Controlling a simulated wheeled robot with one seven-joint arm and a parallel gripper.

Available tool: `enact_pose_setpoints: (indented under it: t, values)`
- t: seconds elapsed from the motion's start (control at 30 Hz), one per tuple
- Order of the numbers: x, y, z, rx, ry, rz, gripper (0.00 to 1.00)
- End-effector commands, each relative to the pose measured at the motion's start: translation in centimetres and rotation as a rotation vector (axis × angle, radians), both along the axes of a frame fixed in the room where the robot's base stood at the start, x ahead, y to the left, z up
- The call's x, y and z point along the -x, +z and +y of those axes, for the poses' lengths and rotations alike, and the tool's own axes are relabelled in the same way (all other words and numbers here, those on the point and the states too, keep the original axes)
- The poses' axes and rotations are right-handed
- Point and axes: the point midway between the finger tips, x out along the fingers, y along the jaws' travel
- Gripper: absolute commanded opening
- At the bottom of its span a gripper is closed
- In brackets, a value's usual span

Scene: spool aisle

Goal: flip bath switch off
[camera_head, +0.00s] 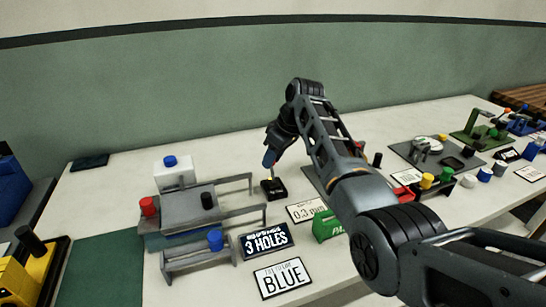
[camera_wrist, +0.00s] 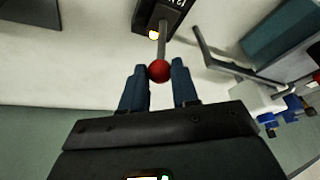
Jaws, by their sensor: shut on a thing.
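The bath switch is a small black box (camera_head: 273,189) on the white table in the head view, under my gripper. In the wrist view the black box (camera_wrist: 163,14) is at the top, with pale lettering I cannot read. A small lamp (camera_wrist: 153,35) on it glows orange-white. A grey lever (camera_wrist: 162,44) runs from the box to a red ball knob (camera_wrist: 159,71). My gripper (camera_wrist: 160,74) has its two blue fingers on either side of the knob, shut on it. In the head view my gripper (camera_head: 270,158) reaches down over the switch; its fingertips are small there.
A grey bath unit (camera_head: 187,209) with rails, red and blue caps stands left of the switch. Signs read "3 HOLES" (camera_head: 266,241), "BLUE" (camera_head: 282,277) and "0.3 mm" (camera_head: 306,210). A green packet (camera_head: 327,226) lies beside my arm. Other stations fill the table's right.

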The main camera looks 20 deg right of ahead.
Motion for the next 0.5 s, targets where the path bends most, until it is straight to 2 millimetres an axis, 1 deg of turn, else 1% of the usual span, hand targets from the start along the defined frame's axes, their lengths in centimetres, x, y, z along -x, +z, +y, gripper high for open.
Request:
enact_pose_setpoints:
  t: [0.03, 0.2, 0.5]
  values:
    - [0.01, 0.00, 0.01, 0.000, 0.000, 0.000, 0.15]
    - [0.01, 0.00, 0.02, 0.000, 0.000, 0.000, 0.00]
    - [0.01, 0.00, 0.02, 0.000, 0.000, 0.000, 0.00]
